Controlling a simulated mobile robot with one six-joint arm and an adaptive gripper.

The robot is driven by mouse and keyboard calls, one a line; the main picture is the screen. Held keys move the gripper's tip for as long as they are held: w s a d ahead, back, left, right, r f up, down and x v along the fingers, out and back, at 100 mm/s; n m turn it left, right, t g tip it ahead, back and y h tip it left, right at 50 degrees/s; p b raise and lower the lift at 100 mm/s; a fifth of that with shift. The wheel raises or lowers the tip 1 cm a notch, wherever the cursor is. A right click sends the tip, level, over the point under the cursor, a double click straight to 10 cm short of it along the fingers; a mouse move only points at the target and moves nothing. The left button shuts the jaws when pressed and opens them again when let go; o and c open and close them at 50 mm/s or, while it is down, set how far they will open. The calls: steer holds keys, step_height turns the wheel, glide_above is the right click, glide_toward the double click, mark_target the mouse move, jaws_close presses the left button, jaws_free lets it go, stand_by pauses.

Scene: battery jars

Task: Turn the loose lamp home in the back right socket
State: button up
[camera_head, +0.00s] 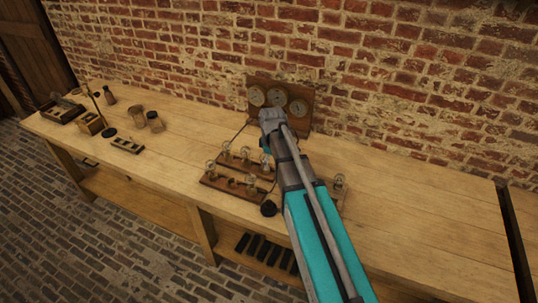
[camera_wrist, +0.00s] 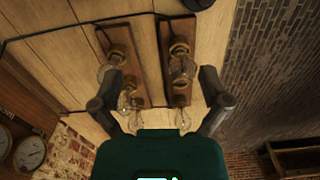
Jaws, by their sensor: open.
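Two wooden lamp boards stand on the bench, a back board (camera_wrist: 145,82) and a front board (camera_head: 210,180). Each carries brass sockets and clear bulbs. In the wrist view, the lamp (camera_wrist: 108,70) at the upper end of the back board appears to be the back right one; its looseness cannot be judged. It also shows in the head view (camera_head: 265,163), beside my arm. My gripper (camera_wrist: 160,86) is open and empty, its fingers apart on either side of the view, with lamps visible between and beyond them. Contact is not visible. My arm hides the fingertips in the head view.
A gauge panel (camera_head: 302,92) stands at the brick wall behind my wrist. A black round object (camera_head: 268,208) sits front right of the boards. Jars (camera_head: 155,121) and small boxes occupy the left; the right bench is clear.

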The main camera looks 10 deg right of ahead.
steer(key=s+f+m+b, duration=0.4)
steer(key=s+m, duration=0.1)
steer(key=s, duration=0.3)
steer(key=s+f+m+b, duration=0.4)
steer(key=s+m, duration=0.1)
steer(key=s, duration=0.3)
steer(key=shift+s+f, duration=0.25)
steer(key=shift+f, duration=0.15)
